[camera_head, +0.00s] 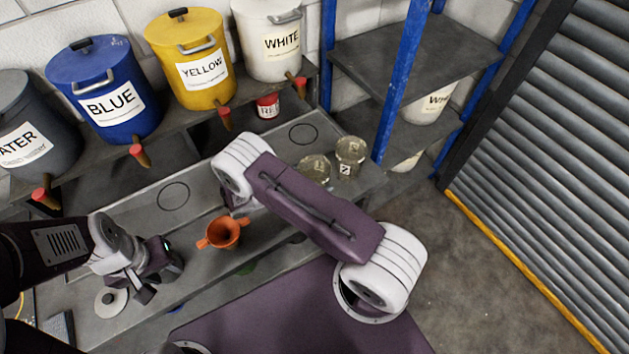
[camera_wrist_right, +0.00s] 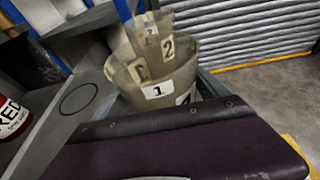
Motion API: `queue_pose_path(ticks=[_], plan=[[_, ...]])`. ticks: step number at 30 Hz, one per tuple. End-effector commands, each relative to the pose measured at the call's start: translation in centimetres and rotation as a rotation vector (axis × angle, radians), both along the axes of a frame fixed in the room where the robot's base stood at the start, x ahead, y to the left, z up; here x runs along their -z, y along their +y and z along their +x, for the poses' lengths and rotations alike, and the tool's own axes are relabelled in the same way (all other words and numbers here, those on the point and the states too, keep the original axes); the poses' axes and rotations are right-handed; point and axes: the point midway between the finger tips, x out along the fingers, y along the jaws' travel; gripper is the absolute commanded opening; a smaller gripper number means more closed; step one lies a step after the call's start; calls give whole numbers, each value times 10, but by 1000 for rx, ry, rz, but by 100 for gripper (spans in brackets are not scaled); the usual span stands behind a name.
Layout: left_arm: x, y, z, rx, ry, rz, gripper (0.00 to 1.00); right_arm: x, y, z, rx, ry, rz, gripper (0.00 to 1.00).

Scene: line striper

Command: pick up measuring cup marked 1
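In the right wrist view a translucent yellowish measuring cup marked 1 (camera_wrist_right: 158,91) stands on the bench. Other translucent cups overlap it, one marked 2 (camera_wrist_right: 168,48); whether they are nested or behind it I cannot tell. In the head view two cups show near the bench's right end, a left one (camera_head: 315,168) and a right one (camera_head: 350,157); I cannot tell which is marked 1. My right arm crosses in front of the bench, left of the cups; its fingers are hidden. My left gripper (camera_head: 150,280) is low over the bench's left part, apart from the cups; its finger gap is unclear.
An orange two-handled funnel-like cup (camera_head: 222,232) sits mid-bench, near my right wrist. Blue (camera_head: 105,95), yellow (camera_head: 190,58) and white (camera_head: 270,40) drums with taps line the shelf behind. A blue-post rack (camera_head: 400,75) rises beside the cups.

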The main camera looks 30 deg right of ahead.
Motion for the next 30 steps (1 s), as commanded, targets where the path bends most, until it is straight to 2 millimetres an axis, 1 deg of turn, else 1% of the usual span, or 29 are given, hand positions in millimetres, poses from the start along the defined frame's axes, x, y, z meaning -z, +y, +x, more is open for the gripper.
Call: queue_pose_path(ticks=[7,11,14,16,17,18,24,27,30], plan=[[0,0,0,0,0,0,36,0,0,0,-1,0,2,44],[3,0,0,0,0,0,36,-7,0,0,-1,0,2,44],[7,0,0,0,0,0,36,-21,0,1,-1,-2,3,44],[11,0,0,0,0,0,36,-36,1,1,-1,-5,4,44],[12,0,0,0,0,0,36,-43,1,-2,-1,-2,3,44],[12,0,0,0,0,0,36,-48,0,-13,-2,1,2,44],[19,0,0,0,0,0,36,-76,-2,-61,-4,1,2,44],[22,0,0,0,0,0,36,-90,-4,-83,-4,0,2,44],[24,0,0,0,0,0,36,-100,-5,-100,-4,-1,2,44]])
